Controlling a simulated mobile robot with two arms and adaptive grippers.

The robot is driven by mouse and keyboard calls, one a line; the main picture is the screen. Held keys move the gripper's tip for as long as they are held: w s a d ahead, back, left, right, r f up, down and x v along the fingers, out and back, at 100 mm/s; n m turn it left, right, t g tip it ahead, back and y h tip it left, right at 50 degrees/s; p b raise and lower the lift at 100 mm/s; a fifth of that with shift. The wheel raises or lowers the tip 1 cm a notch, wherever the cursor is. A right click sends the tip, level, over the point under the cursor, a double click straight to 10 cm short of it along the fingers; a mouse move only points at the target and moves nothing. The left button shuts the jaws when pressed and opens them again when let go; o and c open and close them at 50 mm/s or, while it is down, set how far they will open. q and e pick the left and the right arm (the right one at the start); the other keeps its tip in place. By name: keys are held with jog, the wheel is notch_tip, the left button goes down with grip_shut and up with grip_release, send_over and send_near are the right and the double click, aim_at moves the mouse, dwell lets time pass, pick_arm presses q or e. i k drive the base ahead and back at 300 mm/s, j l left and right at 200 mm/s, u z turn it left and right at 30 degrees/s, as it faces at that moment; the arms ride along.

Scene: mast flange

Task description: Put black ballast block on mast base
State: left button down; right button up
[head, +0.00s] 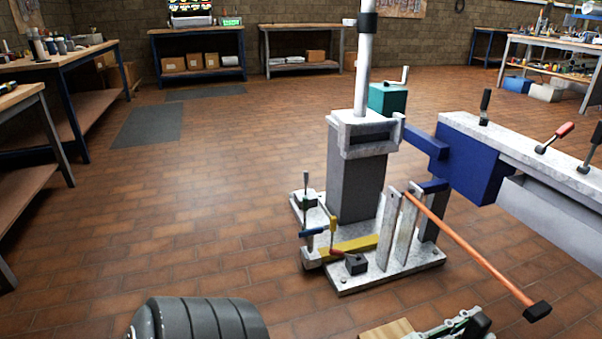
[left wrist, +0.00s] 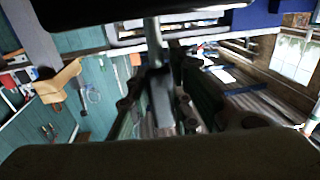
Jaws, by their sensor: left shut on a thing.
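The mast base (head: 400,268) is a pale plate on the floor in the middle of the head view. A grey column (head: 357,185) stands on it and carries the white mast (head: 365,70). In the left wrist view, my left gripper (left wrist: 160,118) has its dark linked fingers shut on a grey bar-like part (left wrist: 160,92). I cannot tell what larger thing this part belongs to. I cannot make out the black ballast block for sure in either view.
A small dark block (head: 356,263) and clamps sit on the plate. An orange bar (head: 465,245) slants to the right from its uprights. A blue and grey bench (head: 490,150) stands close on the right. Workbenches (head: 70,60) line the left and back. Open tiled floor lies left of the base.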

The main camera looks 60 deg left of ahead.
aim_at(316, 221)
jog(key=i+j, duration=0.1)
jog(key=j, duration=0.4)
jog(key=i+j+u, duration=0.1)
jog(key=j, duration=0.4)
jog(key=i+j, duration=0.15)
jog(key=j, duration=0.35)
jog(key=i+j+u, duration=0.1)
jog(key=j, duration=0.4)
jog(key=i+j, duration=0.2)
jog(key=j, duration=0.3)
jog(key=i+j+u, duration=0.1)
jog(key=j, duration=0.35)
jog(key=i+j, duration=0.2)
jog(key=j, duration=0.3)
jog(key=i+j, duration=0.15)
jog(key=j, duration=0.3)
jog(key=u, duration=0.05)
